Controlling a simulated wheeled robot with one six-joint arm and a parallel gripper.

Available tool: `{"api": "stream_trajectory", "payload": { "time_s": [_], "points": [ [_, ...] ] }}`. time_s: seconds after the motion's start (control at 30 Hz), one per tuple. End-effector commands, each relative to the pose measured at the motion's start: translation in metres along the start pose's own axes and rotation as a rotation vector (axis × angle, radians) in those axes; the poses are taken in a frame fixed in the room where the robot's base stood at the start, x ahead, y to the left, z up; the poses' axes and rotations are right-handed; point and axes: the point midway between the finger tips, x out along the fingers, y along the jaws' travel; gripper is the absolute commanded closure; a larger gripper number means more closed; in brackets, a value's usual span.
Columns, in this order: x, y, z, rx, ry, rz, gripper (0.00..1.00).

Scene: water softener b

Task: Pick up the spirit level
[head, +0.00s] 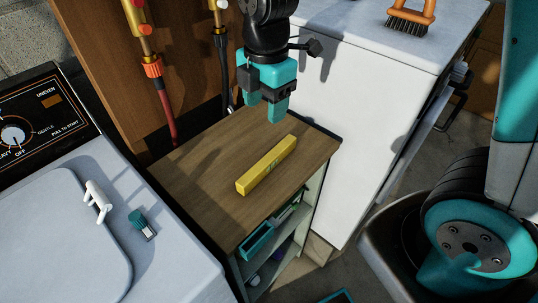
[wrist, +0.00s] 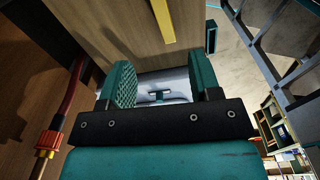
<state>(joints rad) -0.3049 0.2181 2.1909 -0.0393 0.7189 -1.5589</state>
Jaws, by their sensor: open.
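The spirit level (head: 266,166) is a yellow bar lying flat on the wooden top of a small cabinet (head: 192,172). It runs diagonally, from lower left to upper right in the head view. In the wrist view the level (wrist: 163,20) shows at the top, beyond the fingertips, with its far end cut off by the frame edge. My gripper (head: 265,112) is teal and black and hangs above the back part of the cabinet top, apart from the level. In the wrist view its fingers (wrist: 163,80) are spread with nothing between them.
A white washer (head: 170,240) with a small teal-and-grey object (head: 141,224) stands at left. A white appliance (head: 345,100) with a brush (head: 408,20) stands at right. Pipes with valves (head: 155,75) run down the wooden panel behind. Open shelves (head: 275,245) lie below the cabinet top.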

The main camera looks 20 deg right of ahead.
Motion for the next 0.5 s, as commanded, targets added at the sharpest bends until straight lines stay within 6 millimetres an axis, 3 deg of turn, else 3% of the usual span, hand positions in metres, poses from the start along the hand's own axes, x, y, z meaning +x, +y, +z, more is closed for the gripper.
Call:
{"api": "stream_trajectory", "payload": {
  "time_s": [0.27,0.5],
  "points": [
    [0.019,0.009,0.010,-0.128,-0.029,-0.021,0.43],
    [0.073,0.007,0.012,-0.126,-0.028,-0.024,0.43]
  ]
}}
